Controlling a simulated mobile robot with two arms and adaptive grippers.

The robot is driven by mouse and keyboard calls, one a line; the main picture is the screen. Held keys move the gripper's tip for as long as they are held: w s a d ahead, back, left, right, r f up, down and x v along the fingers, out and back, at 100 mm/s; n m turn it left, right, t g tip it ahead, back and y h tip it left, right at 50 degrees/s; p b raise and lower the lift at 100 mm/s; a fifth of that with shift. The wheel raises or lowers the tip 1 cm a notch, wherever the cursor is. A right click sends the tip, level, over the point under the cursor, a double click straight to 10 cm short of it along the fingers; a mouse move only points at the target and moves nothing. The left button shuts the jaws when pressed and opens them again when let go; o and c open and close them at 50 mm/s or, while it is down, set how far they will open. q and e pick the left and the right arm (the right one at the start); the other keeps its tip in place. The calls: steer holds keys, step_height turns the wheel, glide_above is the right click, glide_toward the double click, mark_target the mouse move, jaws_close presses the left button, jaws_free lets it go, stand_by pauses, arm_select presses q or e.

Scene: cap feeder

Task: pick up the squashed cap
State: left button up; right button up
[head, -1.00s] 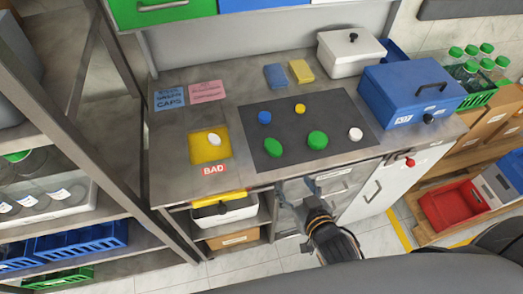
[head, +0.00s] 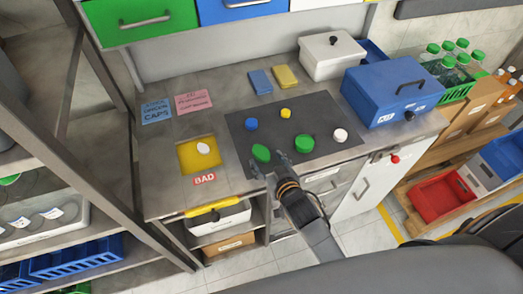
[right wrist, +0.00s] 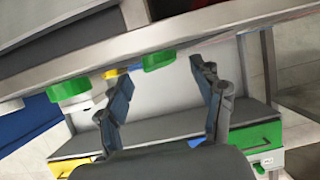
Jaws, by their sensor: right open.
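Several caps lie on a dark mat (head: 315,115). The nearer left green cap (head: 261,153) looks oval and tilted; it may be the squashed one, but I cannot tell for sure. The other green cap (head: 304,143) is rounder. Blue (head: 251,124), yellow (head: 286,113) and white (head: 340,135) caps lie around them. My right gripper (head: 269,167) is open and empty at the mat's front edge, its fingers just in front of the oval green cap. In the right wrist view a green cap (right wrist: 158,60) shows ahead, between the fingers (right wrist: 167,85). My left gripper is not in view.
A yellow square (head: 187,163) with a white cap (head: 203,148) on it sits left, above a red BAD label (head: 204,180). A blue box (head: 385,95) and a white lidded box (head: 340,56) stand right and behind. The bench behind the mat has blue and yellow pads (head: 260,82).

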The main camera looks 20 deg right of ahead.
mark_target(261, 153)
steer(key=shift+x, duration=1.45)
steer(key=shift+s, duration=0.1)
steer(key=c, duration=0.9)
steer(key=shift+r, duration=0.1)
